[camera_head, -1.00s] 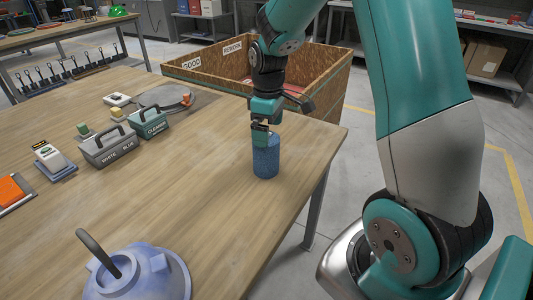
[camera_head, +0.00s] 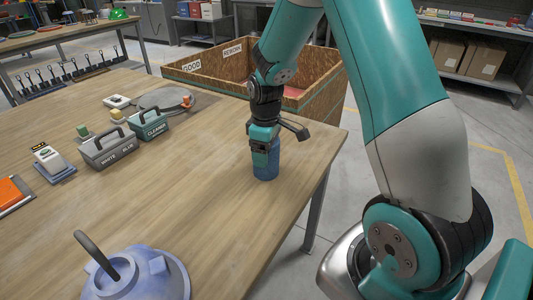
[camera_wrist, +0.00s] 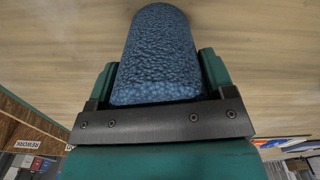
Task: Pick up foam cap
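The foam cap is a blue, dimpled cylinder (camera_head: 266,172) standing upright near the right edge of the wooden table. My gripper (camera_head: 264,155) is down over its upper part in the head view, with the cap's lower part showing below. In the wrist view the foam cap (camera_wrist: 158,55) fills the space between the two green fingers of my gripper (camera_wrist: 160,80), one on each side. Any gap between fingers and cap is too small to tell. The cap appears to rest on the table.
A brown bin (camera_head: 325,97) marked GOOD and REWORK stands beyond the table. Grey (camera_head: 107,148) and green (camera_head: 150,124) caddies are at left on the table (camera_head: 190,200). A lilac domed object with a handle (camera_head: 150,280) is in front. The tabletop around the cap is clear.

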